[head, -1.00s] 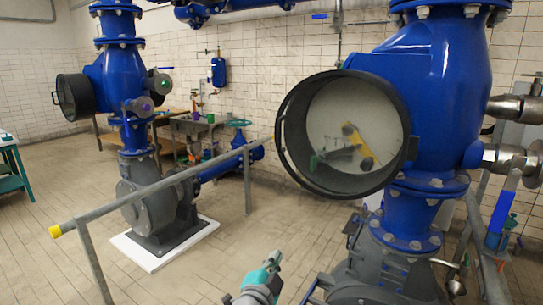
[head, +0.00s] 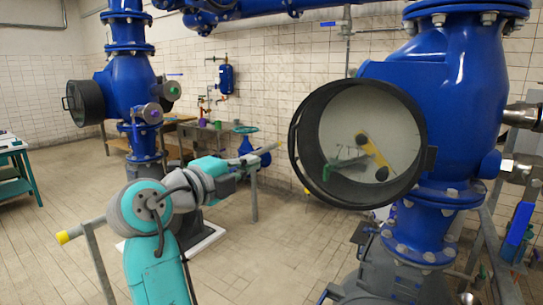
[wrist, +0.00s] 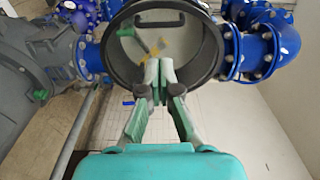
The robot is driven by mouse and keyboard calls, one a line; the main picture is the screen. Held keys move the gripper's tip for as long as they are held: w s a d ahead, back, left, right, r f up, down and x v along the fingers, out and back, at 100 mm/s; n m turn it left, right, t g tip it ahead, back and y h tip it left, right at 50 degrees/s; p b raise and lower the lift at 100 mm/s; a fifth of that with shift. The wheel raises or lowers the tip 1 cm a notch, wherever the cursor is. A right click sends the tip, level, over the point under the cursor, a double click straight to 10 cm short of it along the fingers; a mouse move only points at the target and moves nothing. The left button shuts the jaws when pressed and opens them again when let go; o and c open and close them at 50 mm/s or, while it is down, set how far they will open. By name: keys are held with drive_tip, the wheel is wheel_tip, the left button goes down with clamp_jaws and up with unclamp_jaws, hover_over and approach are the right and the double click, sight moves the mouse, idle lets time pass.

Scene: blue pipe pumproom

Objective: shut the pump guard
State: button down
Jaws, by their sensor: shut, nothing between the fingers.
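The pump guard (head: 305,183) is a round, dark-rimmed cover with a clear pane on the blue pump at right. A yellow and green mechanism shows behind the pane. In the head view its rim looks doubled along the left; I cannot tell how wide any gap is. The wrist view shows the guard (wrist: 218,50) with a dark bar handle (wrist: 160,18) at its top. My gripper (wrist: 160,72) is shut and empty, its fingertips overlapping the guard's lower part in that view. In the head view my gripper (head: 250,160) is left of the guard; contact is not clear.
A grey handrail (head: 92,222) with a yellow end runs behind my arm. A second blue pump (head: 128,75) with a similar round cover stands at left. A workbench (head: 205,135) is by the back wall. Tiled floor is open at left.

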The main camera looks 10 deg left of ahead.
sight(292, 147)
drive_tip(key=x, duration=1.3)
drive_tip(key=shift+w+d, duration=0.15)
drive_tip(key=shift+w, duration=0.1)
drive_tip(key=shift+w, duration=0.1)
